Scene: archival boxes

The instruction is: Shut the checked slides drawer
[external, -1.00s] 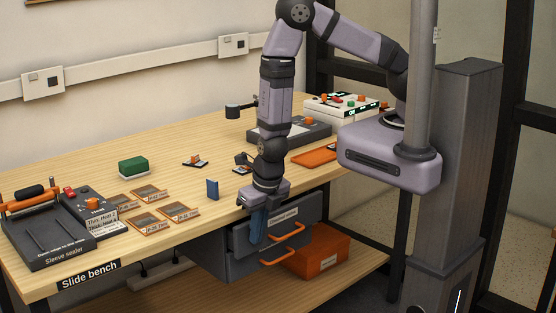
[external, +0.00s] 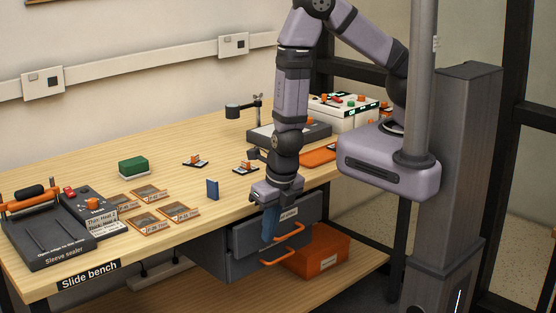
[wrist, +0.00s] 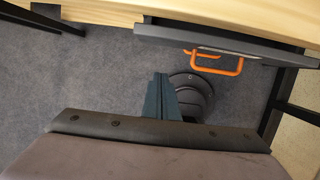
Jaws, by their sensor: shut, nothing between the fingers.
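The slides drawer (external: 309,208) is the upper grey drawer under the bench's front edge, with a partly hidden white label and an orange handle (external: 290,232). In the wrist view its front (wrist: 270,52) stands out past the bench edge, so it looks somewhat open; how far is hard to tell. My gripper (external: 269,238) points down in front of the drawer's left part, its blue fingers shut and empty. In the wrist view the fingertips (wrist: 161,76) are below and left of the orange handle (wrist: 232,68), with floor visible between them and the drawer front.
A lower grey drawer with an orange handle (external: 268,263) sits beneath. An orange box (external: 322,262) stands on the lower shelf at right.

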